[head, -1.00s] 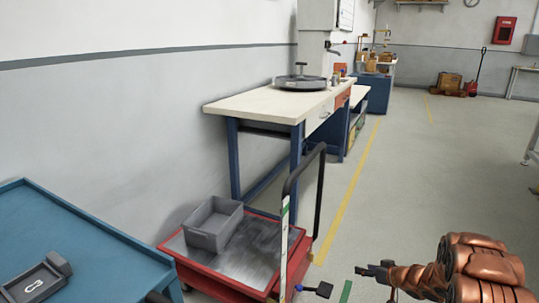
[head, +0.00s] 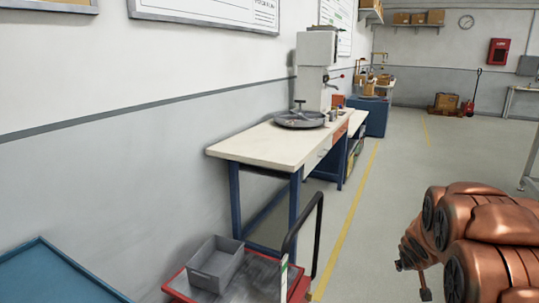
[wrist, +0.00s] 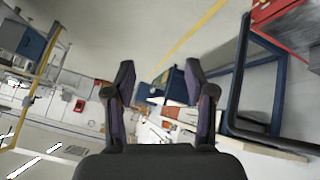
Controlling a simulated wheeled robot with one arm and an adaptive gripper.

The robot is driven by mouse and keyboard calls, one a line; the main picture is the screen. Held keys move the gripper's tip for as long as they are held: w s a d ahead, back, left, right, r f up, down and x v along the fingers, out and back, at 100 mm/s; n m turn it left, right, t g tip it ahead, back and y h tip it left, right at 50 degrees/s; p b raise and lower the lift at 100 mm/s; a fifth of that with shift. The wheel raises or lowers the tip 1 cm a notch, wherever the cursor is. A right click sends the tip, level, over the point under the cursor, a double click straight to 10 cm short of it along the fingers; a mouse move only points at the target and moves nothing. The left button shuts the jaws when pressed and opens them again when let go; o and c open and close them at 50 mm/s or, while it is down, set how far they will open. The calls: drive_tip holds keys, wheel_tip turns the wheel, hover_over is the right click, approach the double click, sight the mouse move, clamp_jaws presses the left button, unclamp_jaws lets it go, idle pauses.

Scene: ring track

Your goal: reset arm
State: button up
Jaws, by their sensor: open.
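My gripper (wrist: 162,95) shows in the wrist view with its two dark fingers apart and nothing between them. The wrist view is tilted, with the floor at the top and the room's far side below. In the head view my copper-coloured arm is folded at the lower right, and the gripper itself is not clearly visible there. The arm is clear of the furniture in the head view.
A red cart (head: 178,290) with a grey bin (head: 215,265) and black handle stands at the bottom. A blue table (head: 55,275) is at lower left. A white-topped workbench (head: 260,145) holds a round grey device (head: 300,119). Open floor (head: 400,180) lies to the right.

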drive_tip(key=s+a+r+m+g+p, duration=0.1)
drive_tip(key=s+a+r+g+p, duration=0.1)
drive_tip(key=s+a+r+p, duration=0.4)
drive_tip(key=s+a+r+g+p, duration=0.1)
drive_tip(key=s+r+g, duration=0.1)
drive_tip(key=s+r, duration=0.7)
drive_tip(key=s+a+r+g+y+p, duration=0.1)
drive_tip(key=s+a+r+p, duration=0.1)
drive_tip(key=s+a, duration=0.3)
drive_tip(key=s+a+r+n+g+y+p, duration=0.1)
drive_tip(key=s+a+r+g+p, duration=0.1)
drive_tip(key=s, duration=1.1)
drive_tip(key=s+a+r+g+y+p, duration=0.1)
drive_tip(key=s+a+r+p, duration=0.3)
drive_tip(key=s+a, duration=0.4)
drive_tip(key=shift+s+a+n+g+y+p, duration=0.3)
drive_tip(key=shift+s+a+g+y+p, duration=0.15)
drive_tip(key=shift+p, duration=0.3)
drive_tip(key=shift+d+r, duration=0.1)
